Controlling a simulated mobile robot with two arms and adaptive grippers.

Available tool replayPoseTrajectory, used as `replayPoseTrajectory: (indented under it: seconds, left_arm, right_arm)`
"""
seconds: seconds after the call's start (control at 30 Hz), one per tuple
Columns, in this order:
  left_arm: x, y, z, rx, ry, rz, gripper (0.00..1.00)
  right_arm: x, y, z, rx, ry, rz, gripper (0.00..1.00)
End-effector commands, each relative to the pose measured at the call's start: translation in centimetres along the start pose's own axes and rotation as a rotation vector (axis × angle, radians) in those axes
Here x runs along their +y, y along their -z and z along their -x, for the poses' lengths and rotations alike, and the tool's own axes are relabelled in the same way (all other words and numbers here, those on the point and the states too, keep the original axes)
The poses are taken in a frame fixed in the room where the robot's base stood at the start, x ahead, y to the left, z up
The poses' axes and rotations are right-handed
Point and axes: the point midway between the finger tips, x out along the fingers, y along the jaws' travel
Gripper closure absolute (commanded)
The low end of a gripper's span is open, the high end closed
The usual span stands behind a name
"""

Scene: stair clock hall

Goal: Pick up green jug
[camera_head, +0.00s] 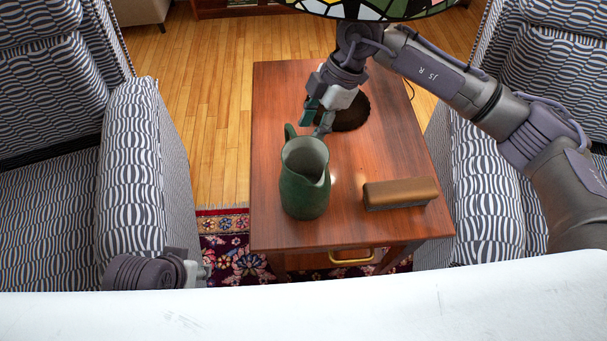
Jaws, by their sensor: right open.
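The green jug (304,186) stands upright near the front left of a wooden side table (265,110), its mouth open and its handle at the back. My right gripper (315,126) reaches over the table from the upper right and points down just behind the jug, by its handle. It is open; I cannot tell whether a finger touches the handle. My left gripper (200,273) shows only in part at the bottom left, low beside the left armchair and away from the jug. I cannot see its jaw opening clearly.
A brown-topped block like a brush (400,193) lies right of the jug. A lamp with a dark base (352,113) and stained-glass shade (380,8) stands behind. Patterned armchairs (140,165) (487,190) flank the table closely. The table's front left corner is bare.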

Motion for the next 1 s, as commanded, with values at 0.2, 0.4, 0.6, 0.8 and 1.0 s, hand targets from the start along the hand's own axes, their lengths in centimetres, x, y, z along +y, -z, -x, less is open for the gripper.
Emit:
replayPoseTrajectory:
  seconds: [0.2,0.4,0.6,0.8,1.0]
  left_arm:
    - [0.0,-0.1,-0.3,0.0,0.0,0.0,0.6]
    - [0.0,-0.2,-0.7,0.0,0.0,0.0,0.6]
    - [0.0,-0.3,-0.9,0.0,0.0,0.0,0.6]
    - [0.0,-0.3,-0.9,0.0,0.0,0.0,0.6]
    - [0.0,-0.3,-0.9,0.0,0.0,0.0,0.6]
  right_arm:
    - [0.0,2.2,-0.9,0.0,-0.001,0.005,0.58]
    - [0.0,4.8,-2.2,0.0,0.0,0.001,0.58]
    - [0.0,4.6,-3.1,-0.001,-0.001,-0.001,0.58]
    - [0.0,4.6,-3.1,-0.001,-0.001,-0.001,0.68]
    - [0.0,4.6,-3.1,-0.001,-0.001,-0.001,1.0]
